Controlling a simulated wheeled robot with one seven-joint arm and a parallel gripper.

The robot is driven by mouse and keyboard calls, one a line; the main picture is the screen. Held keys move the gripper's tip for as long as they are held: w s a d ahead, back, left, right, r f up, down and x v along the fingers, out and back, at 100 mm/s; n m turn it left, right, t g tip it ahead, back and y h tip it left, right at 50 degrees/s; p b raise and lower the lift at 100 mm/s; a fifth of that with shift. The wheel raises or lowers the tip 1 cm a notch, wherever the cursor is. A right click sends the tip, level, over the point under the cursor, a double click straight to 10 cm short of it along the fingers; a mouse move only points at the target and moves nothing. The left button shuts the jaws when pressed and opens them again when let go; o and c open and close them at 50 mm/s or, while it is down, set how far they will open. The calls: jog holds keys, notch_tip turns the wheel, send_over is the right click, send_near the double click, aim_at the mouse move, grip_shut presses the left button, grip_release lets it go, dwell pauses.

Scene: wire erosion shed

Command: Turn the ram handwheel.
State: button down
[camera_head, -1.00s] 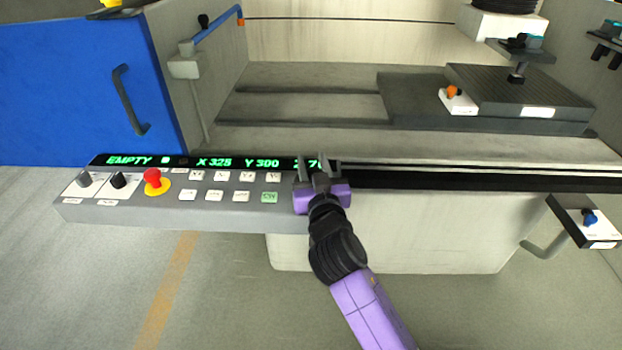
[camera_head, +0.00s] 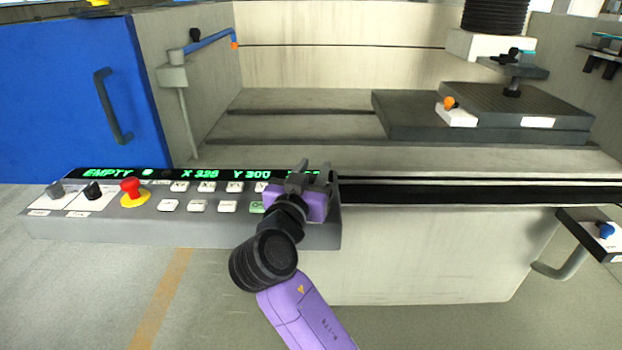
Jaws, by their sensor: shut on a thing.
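My gripper (camera_head: 308,183), with a purple body and grey fingers, is at the right end of the control panel (camera_head: 100,229). It is shut on a small grey part there, which I take to be the ram handwheel. The gripper hides most of that part, so its rim and angle cannot be made out. The black wrist and purple arm come up from the bottom of the view. The panel's green display (camera_head: 195,173) reads EMPTY, X 325 or 326 and Y 300; its right end is covered by the gripper.
The panel carries a red stop button (camera_head: 130,190), two dark knobs and several keys. A blue door (camera_head: 60,95) is at left. Behind lie the grey machine bed and a dark block (camera_head: 520,108). A blue-knobbed box (camera_head: 605,232) stands at right.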

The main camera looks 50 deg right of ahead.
jog(key=shift+s+m+g+h, duration=0.1)
jog(key=shift+m+g+h, duration=0.25)
jog(key=shift+g, duration=0.25)
jog(key=c, duration=1)
grip_release()
jog(key=v, duration=0.7)
jog(key=shift+s+a, duration=0.1)
jog(key=shift+a, duration=0.25)
